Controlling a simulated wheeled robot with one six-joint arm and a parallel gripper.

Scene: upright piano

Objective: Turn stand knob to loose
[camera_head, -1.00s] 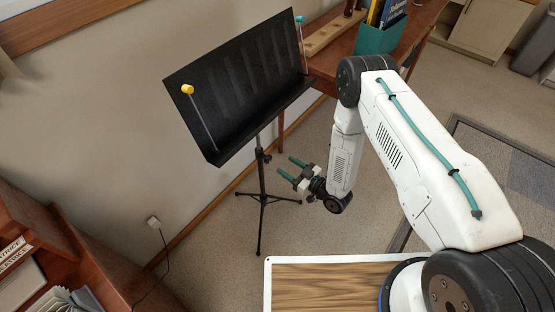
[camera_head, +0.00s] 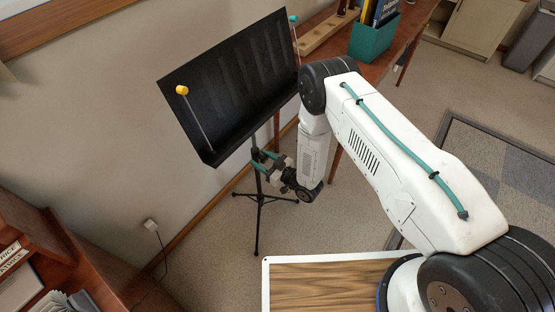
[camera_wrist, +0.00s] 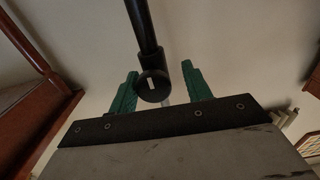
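The black music stand (camera_head: 225,85) stands by the wall on a tripod (camera_head: 259,215). Its knob (camera_wrist: 152,86) is a round black disc with a pale mark, on the stand's pole (camera_wrist: 142,25) in the wrist view. My gripper (camera_head: 260,160) is at the pole just below the desk of the stand. In the wrist view my gripper (camera_wrist: 158,82) has its two green fingers apart, one on each side of the knob, with gaps visible beside it. In the head view the knob is hidden or too small to tell.
A yellow-tipped rod (camera_head: 183,90) and a teal-tipped rod (camera_head: 294,20) are at the stand's desk. A wooden table (camera_head: 415,25) with a teal box (camera_head: 374,38) is behind on the right. A wall outlet with a cord (camera_head: 150,224) is at the left.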

